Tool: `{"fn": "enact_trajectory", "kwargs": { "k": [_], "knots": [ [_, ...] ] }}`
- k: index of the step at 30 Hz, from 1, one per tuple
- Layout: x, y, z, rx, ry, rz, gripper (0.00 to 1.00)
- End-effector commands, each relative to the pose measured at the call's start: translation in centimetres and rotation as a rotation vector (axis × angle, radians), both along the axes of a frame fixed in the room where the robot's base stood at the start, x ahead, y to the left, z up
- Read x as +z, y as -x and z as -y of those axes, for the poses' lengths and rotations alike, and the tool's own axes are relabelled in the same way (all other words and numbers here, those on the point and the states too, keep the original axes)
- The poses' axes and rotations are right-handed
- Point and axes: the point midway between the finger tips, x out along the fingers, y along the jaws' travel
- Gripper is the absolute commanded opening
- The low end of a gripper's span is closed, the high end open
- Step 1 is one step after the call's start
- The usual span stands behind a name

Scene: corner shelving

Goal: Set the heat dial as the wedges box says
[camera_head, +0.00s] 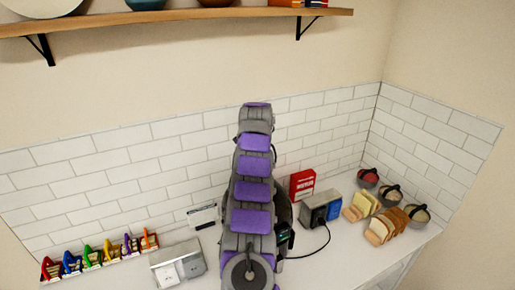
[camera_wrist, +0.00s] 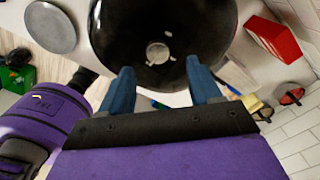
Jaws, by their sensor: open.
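My gripper (camera_wrist: 162,86) shows in the wrist view, its two blue fingers spread apart with nothing between the tips. Just past the tips is a glossy black round appliance (camera_wrist: 205,28) with a small silver round piece (camera_wrist: 158,53) at its middle; I cannot tell if that piece is the heat dial. In the head view my arm covers most of the dark appliance (camera_head: 284,212), and my fingertips are hidden. A red box (camera_head: 302,184) stands right of it against the tiles, and a red box also shows in the wrist view (camera_wrist: 275,38). Its print is too small to read.
Right of the arm are a grey-and-blue toaster (camera_head: 320,208) with a black cord, bread slices (camera_head: 385,226) and several handled bowls (camera_head: 368,177). Left are a metal plate (camera_head: 178,264) and coloured racks (camera_head: 94,257). A wooden shelf (camera_head: 180,17) hangs above.

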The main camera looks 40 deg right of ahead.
Motion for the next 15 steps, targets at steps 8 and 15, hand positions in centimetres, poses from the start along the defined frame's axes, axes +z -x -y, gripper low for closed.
{"fn": "enact_trajectory", "kwargs": {
  "k": [8,15],
  "knots": [
    [4.3,0.1,0.2,-0.002,-0.002,-0.001,0.63],
    [8.1,0.1,0.2,-0.001,0.000,0.000,0.63]
  ]
}}
